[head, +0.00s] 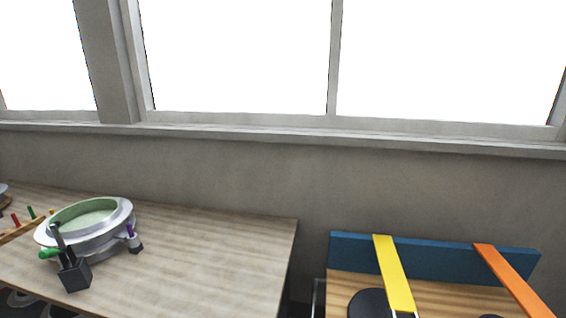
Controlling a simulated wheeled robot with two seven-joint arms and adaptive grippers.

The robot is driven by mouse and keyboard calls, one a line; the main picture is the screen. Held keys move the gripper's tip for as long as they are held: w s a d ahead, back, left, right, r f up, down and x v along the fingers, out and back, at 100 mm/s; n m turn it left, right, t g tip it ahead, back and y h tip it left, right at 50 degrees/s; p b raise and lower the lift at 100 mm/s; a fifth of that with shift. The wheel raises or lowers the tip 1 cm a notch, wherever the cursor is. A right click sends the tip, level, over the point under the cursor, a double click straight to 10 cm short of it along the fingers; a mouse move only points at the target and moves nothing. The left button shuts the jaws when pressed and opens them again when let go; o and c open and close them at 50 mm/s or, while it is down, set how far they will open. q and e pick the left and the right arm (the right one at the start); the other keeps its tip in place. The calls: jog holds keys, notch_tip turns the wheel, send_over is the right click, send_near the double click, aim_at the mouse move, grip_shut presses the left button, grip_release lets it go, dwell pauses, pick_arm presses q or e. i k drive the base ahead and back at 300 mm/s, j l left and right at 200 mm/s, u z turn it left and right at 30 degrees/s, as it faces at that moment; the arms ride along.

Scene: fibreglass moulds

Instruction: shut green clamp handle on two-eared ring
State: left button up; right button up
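The two-eared ring (122,216) is a pale silver band around a round mould with a light green inside (85,213), on the wooden table at the left. The green clamp handle (49,253) shows at the ring's near left side, sticking out to the left. Beside it are a dark grey block (75,276) and an upright dark bar, which partly cover the ring's front. A purple handle (130,230) stands upright on a small grey block at the ring's right side. Whether the green handle is fully open cannot be told. Neither gripper shows.
Red and green upright pieces (15,219) and a wooden strip stand left of the ring. The wooden table (220,255) is clear to the right of the ring. Past a gap, another wooden surface has a blue board (440,262), a yellow strip (393,275) and an orange strip (510,278).

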aim_at(44, 254)
jog(key=u, duration=1.85)
